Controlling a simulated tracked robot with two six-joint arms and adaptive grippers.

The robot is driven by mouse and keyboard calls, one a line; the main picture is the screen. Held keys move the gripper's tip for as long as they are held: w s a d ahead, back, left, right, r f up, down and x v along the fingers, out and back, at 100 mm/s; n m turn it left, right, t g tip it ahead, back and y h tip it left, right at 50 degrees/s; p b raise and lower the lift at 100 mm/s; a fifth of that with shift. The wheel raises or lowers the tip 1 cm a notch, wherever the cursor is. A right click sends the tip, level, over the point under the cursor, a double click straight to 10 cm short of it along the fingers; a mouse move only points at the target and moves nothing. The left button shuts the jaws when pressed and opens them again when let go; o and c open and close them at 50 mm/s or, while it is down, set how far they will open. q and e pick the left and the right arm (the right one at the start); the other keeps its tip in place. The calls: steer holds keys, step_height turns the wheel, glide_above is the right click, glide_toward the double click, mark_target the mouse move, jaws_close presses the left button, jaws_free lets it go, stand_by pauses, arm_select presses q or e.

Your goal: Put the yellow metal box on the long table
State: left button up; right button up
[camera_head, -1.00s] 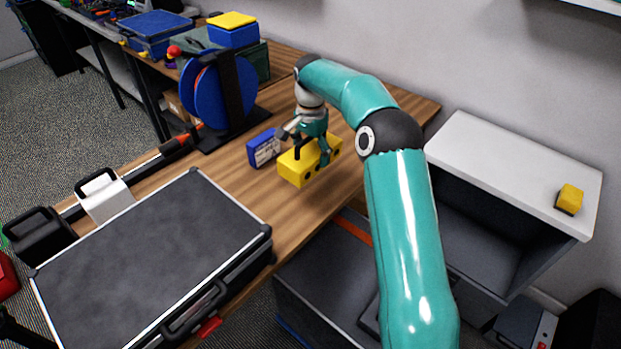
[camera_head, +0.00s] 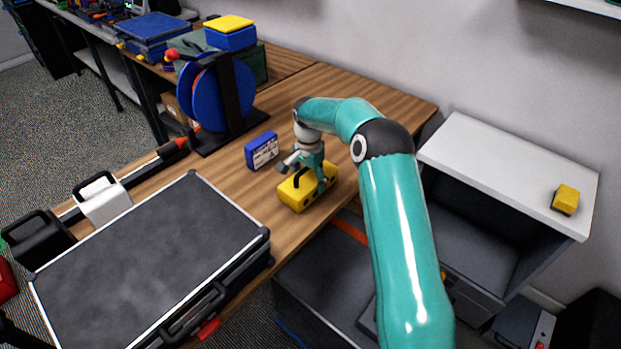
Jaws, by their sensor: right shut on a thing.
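The yellow metal box (camera_head: 292,197) has a dark handle and sits low over the front part of the long wooden table (camera_head: 375,95). It looks to be on the tabletop or just above it; I cannot tell whether it touches. My right gripper (camera_head: 307,178) reaches down onto the box from above and is shut on it. The gripper hides part of the box's top. My left gripper is not in view.
A small blue box (camera_head: 262,150) stands close behind the yellow box. A blue reel on a black stand (camera_head: 235,95) is at the back left. A large grey case (camera_head: 150,260) fills the table's near left. A white-topped cabinet (camera_head: 510,165) stands at right. Bare wood lies behind the gripper.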

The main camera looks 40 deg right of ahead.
steer(key=o, duration=1.7)
step_height(320, 180, up, 12)
steer(key=shift+r, duration=0.1)
